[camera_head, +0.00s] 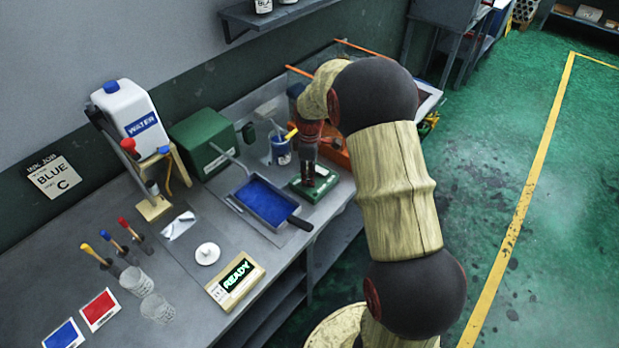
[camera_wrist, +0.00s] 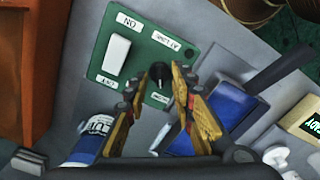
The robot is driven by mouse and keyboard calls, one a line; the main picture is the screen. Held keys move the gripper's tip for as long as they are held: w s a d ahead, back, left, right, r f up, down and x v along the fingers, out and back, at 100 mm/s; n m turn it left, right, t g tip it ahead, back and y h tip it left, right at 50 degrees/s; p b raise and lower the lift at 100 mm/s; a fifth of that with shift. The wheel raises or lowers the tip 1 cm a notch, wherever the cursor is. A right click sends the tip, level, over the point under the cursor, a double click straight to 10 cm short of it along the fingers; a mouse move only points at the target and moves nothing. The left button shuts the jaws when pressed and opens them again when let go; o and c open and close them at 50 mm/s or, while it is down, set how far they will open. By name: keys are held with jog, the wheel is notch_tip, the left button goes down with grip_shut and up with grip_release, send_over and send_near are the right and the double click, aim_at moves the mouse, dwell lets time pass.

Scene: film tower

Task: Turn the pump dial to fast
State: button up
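The pump control box (camera_head: 322,191) is a small green plate on the bench, under my gripper. In the wrist view, the green plate (camera_wrist: 152,45) carries a white rocker switch (camera_wrist: 116,55) by an ON label and a black dial (camera_wrist: 158,75). Small white labels sit around the dial; I cannot read them surely, so its setting is unclear. My gripper (camera_wrist: 158,82) is open, its two yellow-brown fingers on either side of the dial with visible gaps.
A blue paint tray (camera_head: 264,199) with a dark-handled tool lies left of the box. A blue-labelled cup (camera_head: 281,150), a green machine (camera_head: 208,142) and a white WATER jug (camera_head: 131,112) stand behind. A READY sign (camera_head: 235,281) sits at the bench front.

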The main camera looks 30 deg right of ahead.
jog(key=shift+f, duration=0.35)
jog(key=shift+c, duration=0.3)
grip_shut()
